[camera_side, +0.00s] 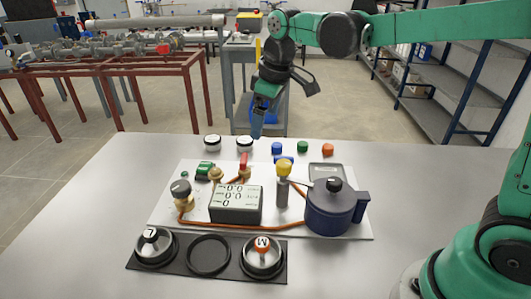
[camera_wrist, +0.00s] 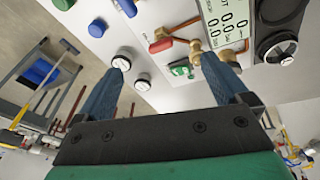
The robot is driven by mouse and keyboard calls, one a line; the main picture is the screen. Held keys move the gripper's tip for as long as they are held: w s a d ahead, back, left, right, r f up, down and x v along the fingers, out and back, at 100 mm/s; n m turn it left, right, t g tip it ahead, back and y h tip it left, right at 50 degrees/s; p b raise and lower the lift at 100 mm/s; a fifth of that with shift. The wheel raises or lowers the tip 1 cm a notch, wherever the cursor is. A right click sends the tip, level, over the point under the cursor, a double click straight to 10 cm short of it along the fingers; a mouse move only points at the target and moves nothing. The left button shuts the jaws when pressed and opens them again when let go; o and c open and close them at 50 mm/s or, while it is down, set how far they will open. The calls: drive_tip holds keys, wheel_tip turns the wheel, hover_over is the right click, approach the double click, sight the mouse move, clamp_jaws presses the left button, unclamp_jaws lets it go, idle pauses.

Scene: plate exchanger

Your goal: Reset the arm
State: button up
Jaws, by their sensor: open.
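My gripper (camera_side: 257,124) hangs from the green arm above the back edge of the table, behind the plate exchanger board. In the wrist view its two blue fingers (camera_wrist: 165,75) stand wide apart with nothing between them, so it is open and empty. The white board (camera_side: 180,213) carries a display box (camera_side: 235,204), a dark blue pot (camera_side: 333,210), valves and copper pipes. The display also shows in the wrist view (camera_wrist: 226,20). My gripper appears apart from all of these.
A black tray (camera_side: 208,275) with two round lidded parts lies in front.

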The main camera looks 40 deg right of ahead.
drive_tip(key=s+m+t, duration=0.1)
drive_tip(key=s, duration=0.2)
drive_tip(key=s+f+m+t, duration=0.1)
drive_tip(key=s+m, duration=0.1)
drive_tip(key=s, duration=0.2)
drive_tip(key=s+d+m+t, duration=0.1)
drive_tip(key=s+m+t, duration=0.1)
drive_tip(key=s, duration=0.2)
drive_tip(key=shift+s+f, duration=0.2)
drive_tip(key=shift+f, duration=0.05)
drive_tip(key=shift+s+d+f+m, duration=0.1)
drive_tip(key=shift+s+f+m, duration=0.2)
drive_tip(key=shift+s+f, duration=0.15)
idle(3.9)
